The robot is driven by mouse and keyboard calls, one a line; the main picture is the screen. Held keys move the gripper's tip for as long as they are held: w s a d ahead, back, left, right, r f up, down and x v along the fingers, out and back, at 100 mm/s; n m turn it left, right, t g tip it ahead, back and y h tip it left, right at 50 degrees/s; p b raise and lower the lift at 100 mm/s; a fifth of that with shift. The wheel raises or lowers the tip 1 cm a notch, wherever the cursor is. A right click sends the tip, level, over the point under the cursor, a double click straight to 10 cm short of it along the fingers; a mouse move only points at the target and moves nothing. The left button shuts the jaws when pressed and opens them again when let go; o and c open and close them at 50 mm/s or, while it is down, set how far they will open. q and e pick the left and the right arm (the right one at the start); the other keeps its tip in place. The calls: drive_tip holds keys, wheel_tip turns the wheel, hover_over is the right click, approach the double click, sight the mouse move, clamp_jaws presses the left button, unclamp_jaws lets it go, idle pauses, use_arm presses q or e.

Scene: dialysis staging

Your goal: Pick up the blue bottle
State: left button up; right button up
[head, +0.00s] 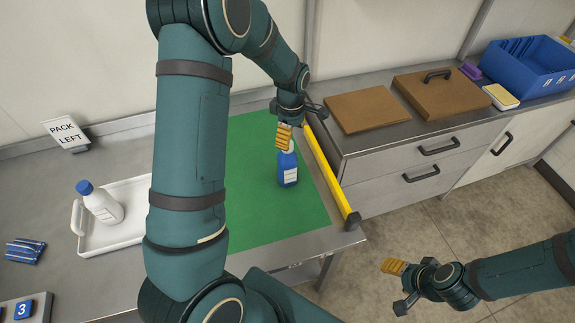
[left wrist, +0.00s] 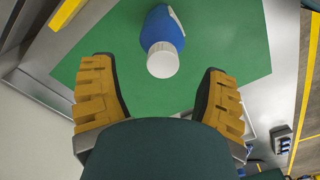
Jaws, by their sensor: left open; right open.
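The blue bottle (head: 288,170) stands on the green mat (head: 285,215) near its right side; it has a white label and its top is hidden behind my left gripper in the head view. In the left wrist view the blue bottle (left wrist: 162,32) shows its white cap (left wrist: 162,60) between and just beyond my fingertips. My left gripper (head: 284,137) is open at the bottle's top; its two yellow-padded fingers (left wrist: 160,90) are apart with nothing held. My right gripper (head: 393,268) is open and empty, over the floor at the lower right.
A yellow bar (head: 330,175) runs along the table's right edge beside the mat. A white tray (head: 125,235) with a white, blue-capped bottle (head: 100,203) lies at the left. Brown boards (head: 366,109) and a blue bin (head: 530,68) sit on the right counter.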

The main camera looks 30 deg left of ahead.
use_arm(q)
hover_over(287, 163)
drive_tip(key=w+a, duration=0.1)
drive_tip(key=w, duration=0.1)
drive_tip(key=f, duration=0.4)
drive_tip(key=shift+w+a+f, duration=0.15)
drive_tip(key=shift+w+a, duration=0.05)
drive_tip(key=shift+f, duration=0.45)
clamp_jaws()
